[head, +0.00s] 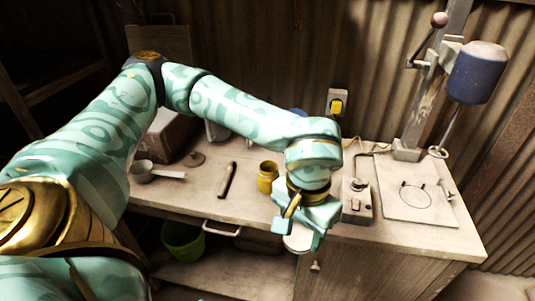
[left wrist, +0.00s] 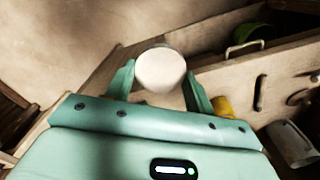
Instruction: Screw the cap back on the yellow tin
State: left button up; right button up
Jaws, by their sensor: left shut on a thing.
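The yellow tin (head: 268,177) stands upright on the bench, just left of my left gripper (head: 302,226); whether its top is open is too small to tell. My left gripper is shut on a pale round cap (head: 297,243), held over the bench's front edge, apart from the tin. In the left wrist view, the cap (left wrist: 160,70) sits between the two fingers of the gripper (left wrist: 160,88), its round face towards the camera. Part of the yellow tin (left wrist: 222,106) shows there beside the right finger. My right gripper is not in view.
A control box (head: 357,205) stands right of my gripper, near a plate (head: 430,211) with a ring on it. A dark rod (head: 228,180) and a grey scoop (head: 143,172) lie left of the tin. A green bucket (head: 183,241) stands below the bench.

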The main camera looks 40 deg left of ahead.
aim_at(269, 177)
jog(key=k+j, duration=0.1)
jog(key=j, duration=0.5)
jog(key=j+z, duration=0.1)
jog(key=j, duration=0.45)
jog(key=k+j, duration=0.15)
jog(key=j, duration=0.45)
